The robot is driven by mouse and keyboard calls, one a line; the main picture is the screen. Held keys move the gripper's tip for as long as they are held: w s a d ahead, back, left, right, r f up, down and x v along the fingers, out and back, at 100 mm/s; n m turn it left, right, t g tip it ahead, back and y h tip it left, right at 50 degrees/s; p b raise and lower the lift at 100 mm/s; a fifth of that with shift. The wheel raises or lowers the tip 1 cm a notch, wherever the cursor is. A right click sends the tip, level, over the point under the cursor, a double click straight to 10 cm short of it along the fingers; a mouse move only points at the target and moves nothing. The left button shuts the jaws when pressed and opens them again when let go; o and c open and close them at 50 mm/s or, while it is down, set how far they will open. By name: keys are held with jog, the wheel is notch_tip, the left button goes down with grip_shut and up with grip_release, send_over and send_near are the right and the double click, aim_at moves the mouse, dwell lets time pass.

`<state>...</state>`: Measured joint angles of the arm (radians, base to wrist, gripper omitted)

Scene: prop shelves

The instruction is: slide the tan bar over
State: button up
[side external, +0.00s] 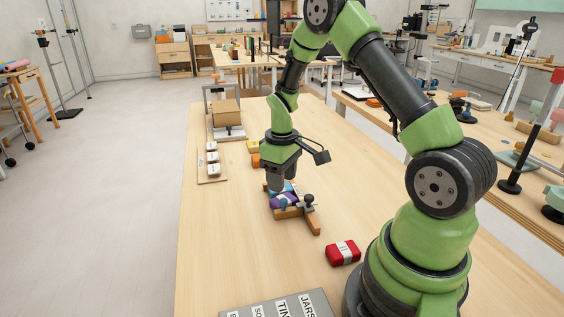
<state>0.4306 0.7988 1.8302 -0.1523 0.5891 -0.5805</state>
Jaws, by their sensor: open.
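The tan bar (313,222) lies on the table in the side external view, with a dark knob (309,200) standing at it. A tan piece (288,213) reaches left from it; I cannot tell whether they are one part. My gripper (276,187) points down just left of and behind the bar, open. A purple packet (283,201) lies under and in front of the gripper, close to the bar. A blue piece (291,187) shows behind it. The fingertips are small and partly hidden, so contact with either packet is unclear.
A red packet (343,253) lies nearer the camera. A grey labelled board (262,310) is at the front edge. Yellow (252,146) and orange (256,160) blocks sit behind the gripper.

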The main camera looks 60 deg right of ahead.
aim_at(283, 200)
notch_tip(283, 200, up, 5)
jog(key=shift+r, duration=0.2)
jog(key=f, duration=0.6)
jog(key=s+a+f, duration=0.1)
jog(key=f, duration=0.3)
jog(key=shift+c, duration=0.2)
grip_shut()
